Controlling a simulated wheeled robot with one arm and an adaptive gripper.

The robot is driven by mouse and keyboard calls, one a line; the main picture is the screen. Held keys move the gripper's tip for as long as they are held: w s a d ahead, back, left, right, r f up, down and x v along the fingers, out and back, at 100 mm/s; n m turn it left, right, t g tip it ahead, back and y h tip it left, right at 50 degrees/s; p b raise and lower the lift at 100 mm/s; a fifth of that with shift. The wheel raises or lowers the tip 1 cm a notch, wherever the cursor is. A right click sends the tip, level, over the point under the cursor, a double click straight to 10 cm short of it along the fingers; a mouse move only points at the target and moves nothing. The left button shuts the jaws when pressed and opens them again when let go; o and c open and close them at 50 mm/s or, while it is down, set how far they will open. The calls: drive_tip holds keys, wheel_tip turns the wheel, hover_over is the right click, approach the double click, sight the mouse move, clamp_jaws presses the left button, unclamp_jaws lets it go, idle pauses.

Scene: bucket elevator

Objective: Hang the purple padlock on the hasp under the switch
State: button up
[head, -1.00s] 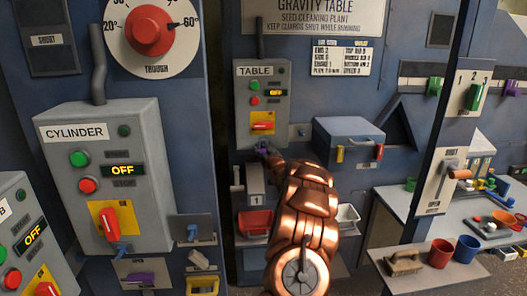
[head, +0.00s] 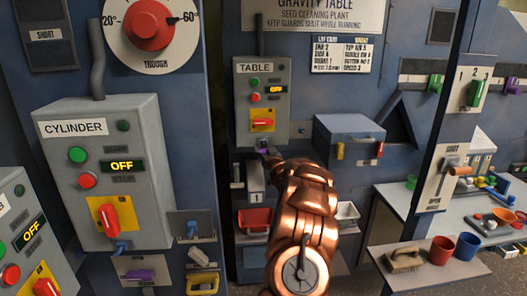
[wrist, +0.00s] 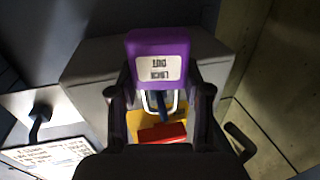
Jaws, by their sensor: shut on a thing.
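My gripper (head: 268,156) is at the lower edge of the grey TABLE box (head: 243,105) in the head view. It is shut on the purple padlock (wrist: 158,45), which fills the space between the fingers in the wrist view and carries a white label. The padlock shows as a small purple patch (head: 263,150) in the head view. Its pale shackle (wrist: 176,103) points toward the red switch (wrist: 162,132) on its yellow plate. The blue hasp (wrist: 162,104) shows between the shackle's legs; I cannot tell whether the shackle passes through it. The switch (head: 263,122) sits just above my gripper.
The CYLINDER box (head: 100,165) stands at left with its own red switch and blue hasp. A grey-blue lidded box (head: 348,128) is right of my gripper. A red bin (head: 254,220) lies below. A shelf (head: 430,268) with brush and cups is at lower right.

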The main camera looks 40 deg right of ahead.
drive_tip(key=shift+f, duration=0.1)
idle(0.3)
drive_tip(key=o, duration=1.3)
drive_tip(key=w+a+b+v, duration=0.1)
drive_tip(key=a+b+v, duration=0.1)
drive_tip(key=b+v, duration=0.7)
drive_tip(key=shift+s+a+f, duration=0.15)
drive_tip(key=shift+s+f, duration=0.1)
drive_tip(key=shift+s, duration=0.15)
idle(0.7)
idle(0.5)
